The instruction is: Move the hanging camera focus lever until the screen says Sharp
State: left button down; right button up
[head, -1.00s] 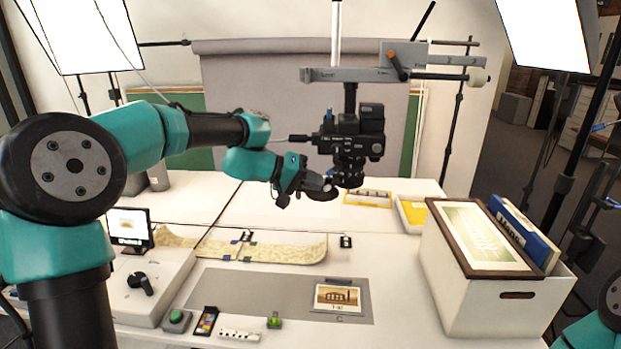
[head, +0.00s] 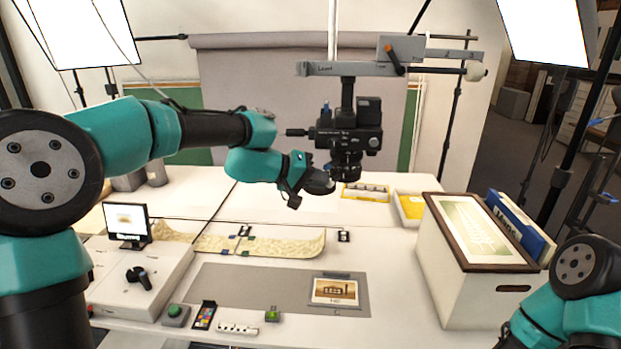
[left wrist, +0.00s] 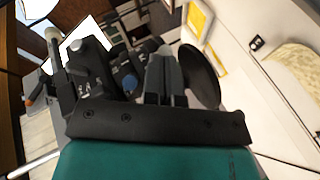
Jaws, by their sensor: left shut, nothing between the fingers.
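The black camera (head: 347,138) hangs lens-down from a grey cross arm above the table. My left gripper (head: 328,187) is shut and empty, close to the lower left side of the lens (head: 346,170). I cannot tell whether it touches the lens. The focus lever cannot be made out. In the left wrist view the shut fingers (left wrist: 165,75) show beside the dark camera parts (left wrist: 95,68). The screen (head: 126,221) stands at the left of the table, showing a small picture over a dark strip. Its text is too small to read. My right gripper is out of view.
A framed print (head: 472,232) lies on a white box (head: 460,285) at the right. A small picture card (head: 335,291) lies on the grey mat (head: 250,290) under the camera. A long curved map (head: 285,243) lies behind. A green button (head: 174,311) sits front left.

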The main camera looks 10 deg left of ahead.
pick_arm(q)
jog(key=shift+w+a, duration=0.1)
jog(key=shift+w+a, duration=0.45)
jog(key=shift+a, duration=0.1)
dwell(0.4)
jog(key=shift+w+a+r, duration=0.1)
jog(key=shift+a+r, duration=0.2)
jog(key=shift+a, duration=0.1)
jog(key=w+v, duration=0.1)
jog(key=v, duration=1.1)
jog(key=shift+a+r, duration=0.3)
jog(key=shift+r, duration=0.15)
jog(key=c, duration=1.9)
grip_release()
